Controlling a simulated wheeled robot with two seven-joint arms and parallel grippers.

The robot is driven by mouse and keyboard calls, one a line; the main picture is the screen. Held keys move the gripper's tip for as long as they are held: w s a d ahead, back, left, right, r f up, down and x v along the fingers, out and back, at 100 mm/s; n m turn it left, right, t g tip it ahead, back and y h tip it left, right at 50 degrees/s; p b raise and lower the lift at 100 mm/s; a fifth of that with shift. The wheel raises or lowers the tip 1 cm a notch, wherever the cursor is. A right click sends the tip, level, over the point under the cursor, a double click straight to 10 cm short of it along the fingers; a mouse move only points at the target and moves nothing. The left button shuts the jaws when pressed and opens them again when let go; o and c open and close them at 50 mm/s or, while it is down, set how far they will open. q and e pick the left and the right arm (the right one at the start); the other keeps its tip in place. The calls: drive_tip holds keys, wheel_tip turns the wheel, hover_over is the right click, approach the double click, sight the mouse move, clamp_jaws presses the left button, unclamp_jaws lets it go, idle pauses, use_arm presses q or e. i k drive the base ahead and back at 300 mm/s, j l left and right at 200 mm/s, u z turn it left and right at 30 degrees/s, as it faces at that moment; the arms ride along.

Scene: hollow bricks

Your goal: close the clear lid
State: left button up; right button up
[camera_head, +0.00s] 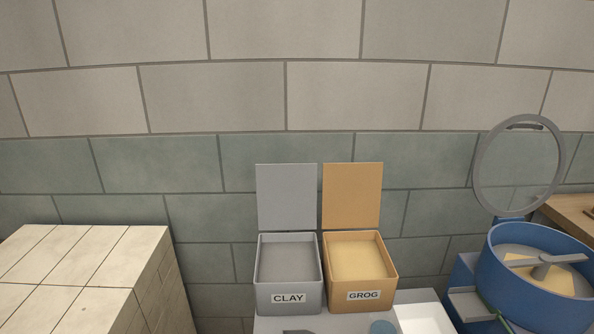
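The clear lid (518,166) is a round see-through disc with a grey rim and a dark handle slot near its top. It stands open, roughly upright, behind the left side of a blue round drum (535,297) at the right. The drum's top is uncovered. Inside it I see a grey mixing arm (543,268) over pale material. Neither of my grippers is in view.
A grey CLAY bin (290,299) and an orange GROG bin (362,296) stand open on a light table, lids raised. A white tray (424,320) lies between them and the drum. A stack of pale bricks (75,265) is at left; a tiled wall stands behind.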

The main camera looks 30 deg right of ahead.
sight(510, 124)
drive_tip(key=z, duration=2.55)
drive_tip(key=i+l, duration=0.25)
